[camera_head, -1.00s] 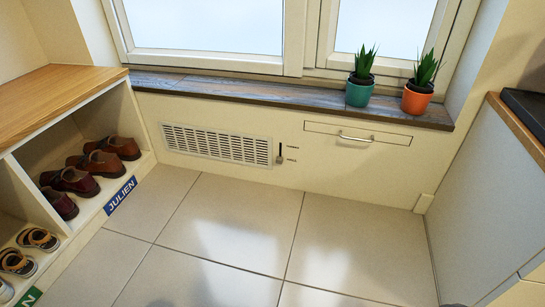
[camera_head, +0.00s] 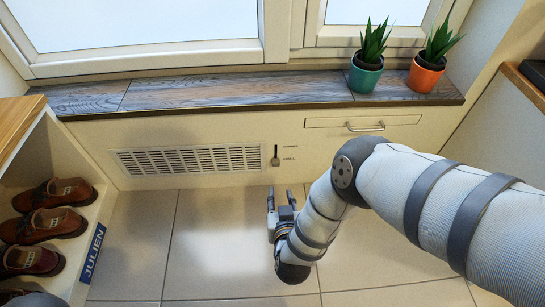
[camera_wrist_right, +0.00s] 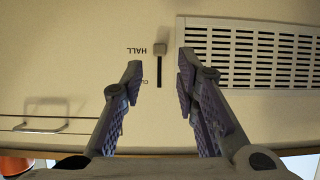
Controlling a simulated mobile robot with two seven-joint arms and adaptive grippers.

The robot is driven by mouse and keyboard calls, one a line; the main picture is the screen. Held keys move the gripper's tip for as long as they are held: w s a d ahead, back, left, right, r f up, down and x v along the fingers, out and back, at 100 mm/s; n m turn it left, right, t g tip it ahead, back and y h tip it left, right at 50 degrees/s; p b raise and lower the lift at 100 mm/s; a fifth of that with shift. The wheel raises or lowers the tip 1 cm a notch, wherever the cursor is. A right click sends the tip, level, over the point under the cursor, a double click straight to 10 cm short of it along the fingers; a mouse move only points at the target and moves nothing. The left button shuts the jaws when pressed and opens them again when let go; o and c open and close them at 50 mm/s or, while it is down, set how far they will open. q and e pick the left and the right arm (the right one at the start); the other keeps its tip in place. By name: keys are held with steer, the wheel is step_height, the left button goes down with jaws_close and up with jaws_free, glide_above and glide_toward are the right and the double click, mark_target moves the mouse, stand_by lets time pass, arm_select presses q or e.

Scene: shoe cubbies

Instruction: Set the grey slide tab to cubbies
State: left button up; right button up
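The grey slide tab (camera_head: 275,161) sits at the lower end of its dark vertical slot, on the cream panel under the window sill. In the right wrist view, which is upside down, the tab (camera_wrist_right: 160,48) is level with the HALL label (camera_wrist_right: 147,50). A second label starting "CU" (camera_wrist_right: 142,83) is by the slot's other end, partly hidden by a finger. My right gripper (camera_head: 281,196) is open and empty, low in front of the panel. In the wrist view its fingertips (camera_wrist_right: 160,75) are apart, with the slot between them in the picture. My left gripper is not in view.
A white vent grille (camera_head: 190,160) is left of the tab. A drawer handle (camera_head: 365,127) is to its right. Two potted plants, teal (camera_head: 365,78) and orange (camera_head: 425,76), stand on the sill (camera_head: 220,91). A shoe cubby (camera_head: 62,150) is at left. Tiled floor is clear.

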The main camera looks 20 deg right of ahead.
mark_target(276, 164)
steer(key=b+x, duration=0.2)
steer(key=x, duration=0.2)
steer(key=r+b+x, duration=0.1)
steer(key=b+x, duration=0.1)
steer(key=x, duration=0.2)
steer(key=r+b+x, duration=0.1)
steer(key=b+x, duration=0.2)
steer(key=x, duration=0.1)
steer(key=shift+w+d+f, duration=0.2)
steer(key=shift+w, duration=0.75)
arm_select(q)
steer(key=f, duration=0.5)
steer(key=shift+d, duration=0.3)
arm_select(e)
jaws_close()
